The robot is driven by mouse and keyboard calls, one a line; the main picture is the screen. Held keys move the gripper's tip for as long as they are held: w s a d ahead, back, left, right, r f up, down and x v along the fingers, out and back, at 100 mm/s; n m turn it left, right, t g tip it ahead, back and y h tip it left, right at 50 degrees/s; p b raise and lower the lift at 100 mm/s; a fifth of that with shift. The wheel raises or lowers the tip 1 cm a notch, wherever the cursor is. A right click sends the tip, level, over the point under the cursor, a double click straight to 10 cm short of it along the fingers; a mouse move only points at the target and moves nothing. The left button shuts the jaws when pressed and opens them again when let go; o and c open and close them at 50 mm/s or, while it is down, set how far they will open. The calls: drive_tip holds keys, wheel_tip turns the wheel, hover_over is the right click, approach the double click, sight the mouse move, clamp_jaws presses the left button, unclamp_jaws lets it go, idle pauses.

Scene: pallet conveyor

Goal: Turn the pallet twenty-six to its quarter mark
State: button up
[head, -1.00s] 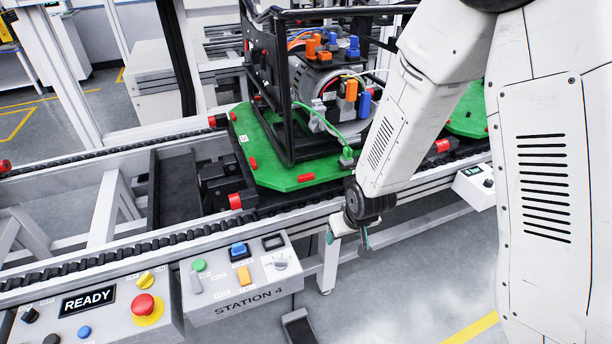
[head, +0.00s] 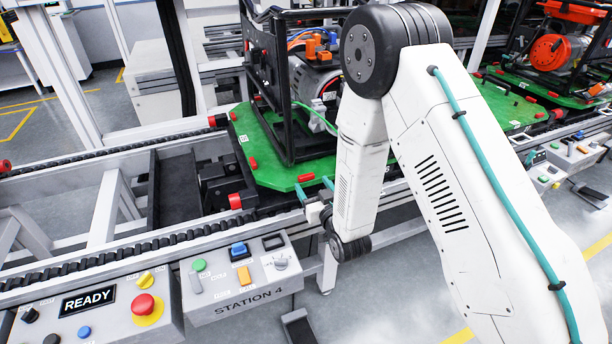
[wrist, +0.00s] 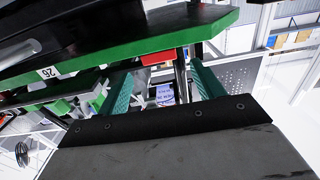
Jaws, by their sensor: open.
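The green pallet (head: 270,176) sits on the conveyor at Station 4 and carries a black frame with a motor and wiring. In the wrist view a "26" label shows on the edge of the green pallet (wrist: 205,32). My gripper (head: 313,188) is at the pallet's near edge, close to a red tab (head: 306,178). The two teal fingers are apart and empty. In the wrist view my gripper (wrist: 162,86) points at the pallet edge, with the red tab (wrist: 158,58) between and beyond the fingers. I cannot tell whether they touch it. My arm hides the pallet's right side.
The Station 4 control box (head: 238,278) and a panel reading READY (head: 88,302) stand in front of the conveyor rail. Another green pallet (head: 505,105) stands to the right, and one with an orange machine (head: 552,52) is farther back.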

sight(307, 175)
drive_tip(key=x, duration=0.6)
drive_tip(key=c, duration=1.4)
drive_tip(key=shift+s+d, duration=0.1)
